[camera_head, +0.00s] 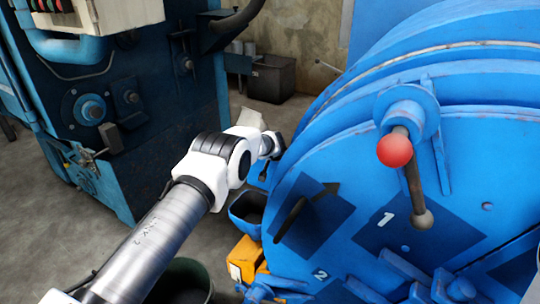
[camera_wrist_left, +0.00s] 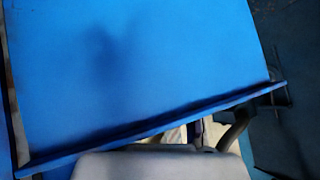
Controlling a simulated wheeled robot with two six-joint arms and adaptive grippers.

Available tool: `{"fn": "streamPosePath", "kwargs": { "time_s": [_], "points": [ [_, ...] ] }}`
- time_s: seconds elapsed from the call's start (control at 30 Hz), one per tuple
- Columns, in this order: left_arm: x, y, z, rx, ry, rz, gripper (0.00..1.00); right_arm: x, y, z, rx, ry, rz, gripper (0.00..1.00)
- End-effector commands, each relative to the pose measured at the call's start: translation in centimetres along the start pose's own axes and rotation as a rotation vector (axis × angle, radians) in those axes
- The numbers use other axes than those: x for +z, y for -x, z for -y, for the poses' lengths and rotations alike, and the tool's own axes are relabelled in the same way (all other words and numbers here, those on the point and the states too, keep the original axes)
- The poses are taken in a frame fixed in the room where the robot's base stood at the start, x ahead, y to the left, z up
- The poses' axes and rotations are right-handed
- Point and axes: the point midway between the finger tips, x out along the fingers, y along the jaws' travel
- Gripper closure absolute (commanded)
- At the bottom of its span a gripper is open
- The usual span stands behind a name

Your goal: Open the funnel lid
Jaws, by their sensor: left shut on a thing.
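My left arm reaches from the lower left in the head view to the side of the blue drum machine. My left gripper (camera_head: 268,148) is small there, beside the drum's left edge, and its fingertips are hard to make out. In the left wrist view a flat blue panel (camera_wrist_left: 150,65), which looks like the funnel lid, fills most of the picture. Its raised rim runs across the lower part. My left gripper (camera_wrist_left: 205,134) is shut on this rim, with its fingers partly hidden behind it. The lid cannot be clearly made out in the head view. My right gripper is out of view.
The blue drum machine (camera_head: 470,140) fills the right side, with a red-knobbed lever (camera_head: 395,151) on its front. A blue open bin (camera_head: 246,206) and a yellow block (camera_head: 243,262) sit below the gripper. Another blue machine (camera_head: 160,110) stands at left, with open floor between.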

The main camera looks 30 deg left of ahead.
Motion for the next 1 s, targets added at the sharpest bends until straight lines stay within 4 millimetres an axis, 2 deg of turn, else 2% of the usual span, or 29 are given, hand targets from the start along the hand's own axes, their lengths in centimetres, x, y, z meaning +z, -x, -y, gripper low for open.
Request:
{"fn": "streamPosePath", "kwargs": {
  "time_s": [0.03,0.17,0.2,0.27,0.73,0.87,1.0],
  "points": [
    [1.2,-0.4,-0.8,0.007,-0.006,0.017,1.0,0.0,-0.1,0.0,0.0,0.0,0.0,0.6],
    [1.2,-0.4,-0.8,0.008,-0.006,0.017,1.0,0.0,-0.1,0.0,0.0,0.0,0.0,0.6],
    [1.2,-0.4,-0.8,0.008,-0.006,0.017,0.58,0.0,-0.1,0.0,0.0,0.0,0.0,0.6],
    [1.2,-0.4,-0.8,0.007,-0.005,0.018,0.4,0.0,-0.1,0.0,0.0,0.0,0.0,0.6],
    [1.2,0.1,-0.6,0.003,-0.004,0.019,0.4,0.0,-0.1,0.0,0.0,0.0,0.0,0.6],
    [0.9,1.8,-0.6,0.003,-0.006,0.015,0.4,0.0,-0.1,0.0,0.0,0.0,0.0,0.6],
    [0.6,4.9,-0.5,0.005,-0.01,0.008,0.4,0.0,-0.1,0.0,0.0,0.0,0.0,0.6]
  ]
}}
